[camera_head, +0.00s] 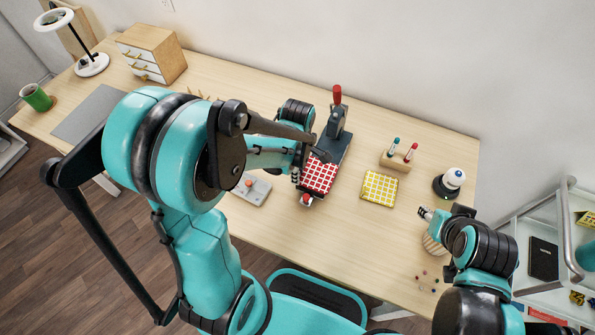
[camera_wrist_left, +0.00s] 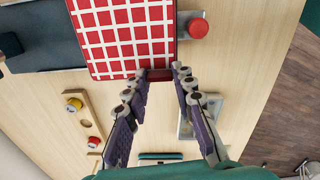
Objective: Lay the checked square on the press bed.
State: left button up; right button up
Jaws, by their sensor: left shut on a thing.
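The red-and-white checked square (camera_head: 320,175) lies flat over the dark press bed (camera_head: 329,150), in front of the red-handled lever; I cannot tell whether it rests on the bed. In the left wrist view the square (camera_wrist_left: 125,35) fills the top middle, with part of the dark press (camera_wrist_left: 45,45) beside it. My left gripper (camera_wrist_left: 158,74) is shut on the square's near edge; in the head view this gripper (camera_head: 299,172) is at its left side. My right gripper (camera_head: 425,212) is at the right of the table, its jaws too small to read.
A red knob (camera_head: 306,199) sits at the press's front end. A yellow checked square (camera_head: 379,188) lies right of the press, below a wooden stand (camera_head: 396,162) with two coloured pegs. A grey tray (camera_head: 252,188) lies left. A white-topped bottle (camera_head: 453,178) stands right.

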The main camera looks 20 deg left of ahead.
pick_arm(q)
jog(key=o, duration=0.9)
jog(key=shift+o, duration=0.2)
jog(key=shift+r, duration=0.1)
notch_tip(320, 180, up, 12)
